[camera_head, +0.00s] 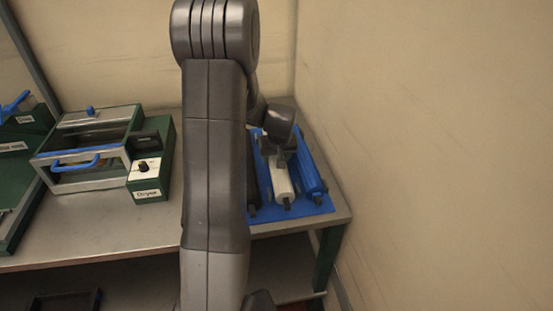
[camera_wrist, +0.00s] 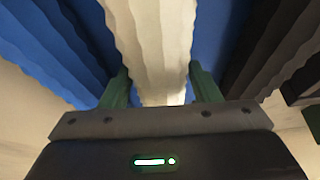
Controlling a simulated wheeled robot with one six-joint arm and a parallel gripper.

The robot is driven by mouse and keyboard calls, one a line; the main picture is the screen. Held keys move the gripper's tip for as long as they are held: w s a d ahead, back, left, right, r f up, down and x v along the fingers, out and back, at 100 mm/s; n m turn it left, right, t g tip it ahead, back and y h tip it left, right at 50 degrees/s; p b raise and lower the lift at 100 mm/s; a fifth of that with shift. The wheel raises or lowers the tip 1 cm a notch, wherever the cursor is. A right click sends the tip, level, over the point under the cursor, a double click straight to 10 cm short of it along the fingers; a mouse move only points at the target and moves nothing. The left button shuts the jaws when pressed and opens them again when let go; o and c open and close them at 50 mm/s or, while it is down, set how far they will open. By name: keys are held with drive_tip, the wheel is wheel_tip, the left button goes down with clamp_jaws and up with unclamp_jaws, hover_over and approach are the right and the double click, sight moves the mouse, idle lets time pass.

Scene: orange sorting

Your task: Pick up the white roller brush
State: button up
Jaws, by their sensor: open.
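The white roller brush (camera_head: 283,185) lies on a blue mat (camera_head: 318,208) at the right end of the table, between a blue roller and a black roller. In the wrist view the white roller brush (camera_wrist: 155,45) runs between my two green fingers. My gripper (camera_wrist: 160,88) is open, with one finger on each side of the brush. In the head view my gripper (camera_head: 280,155) is over the white roller's far part and hides some of it. I cannot tell whether the fingers touch the brush.
The blue roller (camera_head: 308,172) lies close to the right of the white one. The black roller (camera_head: 252,190) lies to the left, partly behind my arm. A green dryer box (camera_head: 150,180) stands left on the grey table (camera_head: 110,238). A wall (camera_head: 430,150) rises at the right.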

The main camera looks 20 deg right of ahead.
drive_tip(key=c, duration=0.7)
drive_tip(key=shift+r, duration=0.1)
